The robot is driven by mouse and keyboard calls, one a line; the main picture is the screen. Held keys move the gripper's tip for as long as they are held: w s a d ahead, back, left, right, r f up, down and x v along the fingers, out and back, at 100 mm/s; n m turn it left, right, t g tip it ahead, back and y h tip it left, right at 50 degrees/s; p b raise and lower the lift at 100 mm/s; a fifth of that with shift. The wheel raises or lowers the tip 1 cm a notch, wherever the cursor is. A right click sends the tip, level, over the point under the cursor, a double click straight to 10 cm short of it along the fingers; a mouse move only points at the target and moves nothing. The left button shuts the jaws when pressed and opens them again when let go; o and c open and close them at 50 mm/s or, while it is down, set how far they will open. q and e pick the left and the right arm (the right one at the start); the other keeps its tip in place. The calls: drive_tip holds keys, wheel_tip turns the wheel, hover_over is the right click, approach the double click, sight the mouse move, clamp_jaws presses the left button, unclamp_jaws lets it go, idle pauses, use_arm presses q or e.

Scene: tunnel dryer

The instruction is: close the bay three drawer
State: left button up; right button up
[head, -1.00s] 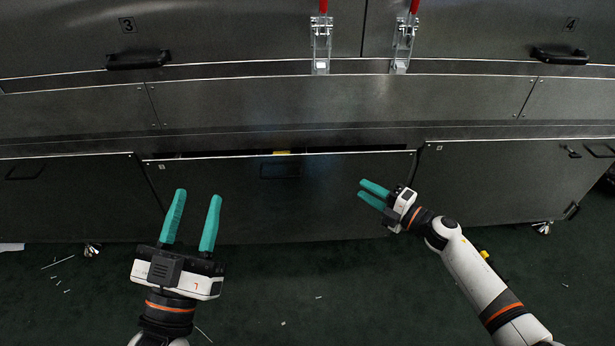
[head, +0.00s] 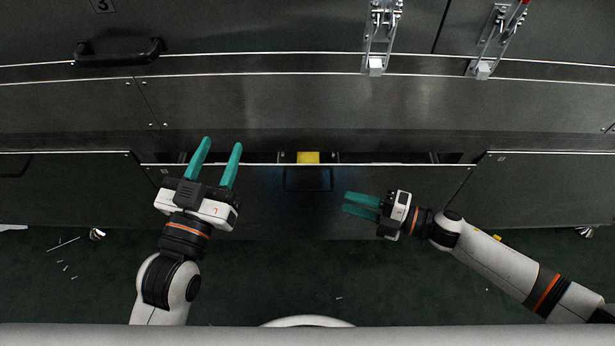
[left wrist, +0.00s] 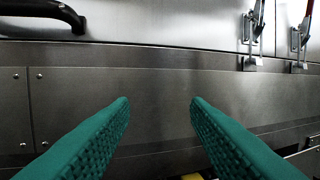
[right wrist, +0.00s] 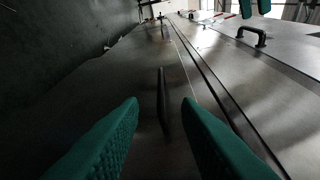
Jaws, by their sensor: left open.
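The drawer (head: 400,205) below the bay panels is a dark metal front that stands out a little. A gap shows behind its top edge. Its dark bar handle (head: 308,180) is at the middle of the front. My left gripper (head: 222,145) is open and empty, over the left part of the drawer's top edge. My right gripper (head: 347,203) is open and empty, in front of the drawer, just right of the handle and pointing left. In the right wrist view a dark upright bar, seemingly the handle (right wrist: 162,98), appears between the fingertips; contact cannot be told.
A yellow object (head: 308,157) shows in the gap behind the handle. A panel marked 3 with a black handle (head: 120,50) is above left. Metal latches (head: 380,35) hang above. The dark green floor (head: 90,270) has small white scraps.

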sight(310, 190)
drive_tip(key=b+x, duration=0.1)
drive_tip(key=x, duration=0.9)
drive_tip(key=shift+a+b, duration=0.15)
drive_tip(key=shift+b, duration=0.15)
drive_tip(key=shift+w+a, duration=0.15)
drive_tip(key=shift+a, duration=0.25)
use_arm(q)
wheel_tip(310, 190, up, 6)
drive_tip(key=s+t+h, duration=0.1)
drive_tip(key=s+t, duration=0.1)
drive_tip(key=t, duration=0.2)
drive_tip(key=shift+s+d+t+h, duration=0.2)
drive_tip(key=shift+s+t+h, duration=0.1)
drive_tip(key=shift+t, duration=0.1)
use_arm(e)
clamp_jaws()
